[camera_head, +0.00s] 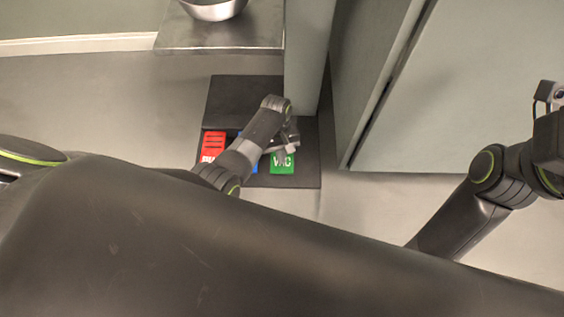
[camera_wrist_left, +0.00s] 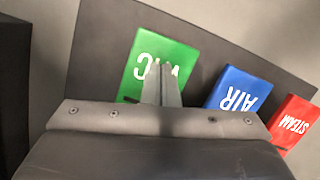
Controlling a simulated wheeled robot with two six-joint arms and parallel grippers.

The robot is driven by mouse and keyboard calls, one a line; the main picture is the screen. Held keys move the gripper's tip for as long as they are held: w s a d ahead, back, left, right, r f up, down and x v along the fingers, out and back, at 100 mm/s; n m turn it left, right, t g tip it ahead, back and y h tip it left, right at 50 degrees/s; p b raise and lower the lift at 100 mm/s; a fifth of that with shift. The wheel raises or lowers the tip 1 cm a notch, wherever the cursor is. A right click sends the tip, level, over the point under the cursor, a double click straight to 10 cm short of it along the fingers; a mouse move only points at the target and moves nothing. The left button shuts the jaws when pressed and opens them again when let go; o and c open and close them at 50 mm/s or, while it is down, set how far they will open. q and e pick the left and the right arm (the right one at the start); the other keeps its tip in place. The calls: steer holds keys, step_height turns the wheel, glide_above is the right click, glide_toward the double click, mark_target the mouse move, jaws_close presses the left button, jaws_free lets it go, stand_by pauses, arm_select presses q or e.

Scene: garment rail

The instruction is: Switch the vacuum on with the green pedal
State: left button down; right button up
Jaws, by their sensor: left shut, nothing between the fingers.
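The green pedal (camera_head: 282,163), marked VAC, is at the right of a row of three pedals on a dark base plate (camera_head: 305,150). It also shows in the left wrist view (camera_wrist_left: 147,58). My left gripper (camera_head: 284,155) is shut and empty. Its fingertips (camera_wrist_left: 165,70) overlap the green pedal in both views. I cannot tell whether they touch it or hover just above it. Part of the lettering is hidden behind the fingers. My right arm shows at the right edge, but its fingertips are out of view.
The blue AIR pedal (camera_wrist_left: 238,90) is beside the green one, mostly behind my left arm in the head view. The red STEAM pedal (camera_head: 213,144) is beyond it. A metal shelf with a bowl (camera_head: 213,8) is above. A grey panel (camera_head: 460,90) stands to the right.

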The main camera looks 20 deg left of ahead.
arm_select(q)
steer(key=shift+w+b+x, duration=0.2)
steer(key=shift+b+x, duration=0.5)
steer(key=shift+x, duration=0.25)
steer(key=shift+a, duration=0.1)
steer(key=shift+w, duration=0.1)
steer(key=shift+w+a+r, duration=0.25)
steer(key=shift+w+a, duration=0.2)
steer(key=shift+w, duration=0.15)
steer(key=shift+w+a+r, duration=0.2)
steer(key=shift+w+a, duration=0.25)
steer(key=shift+w, duration=0.2)
steer(key=shift+s, duration=0.1)
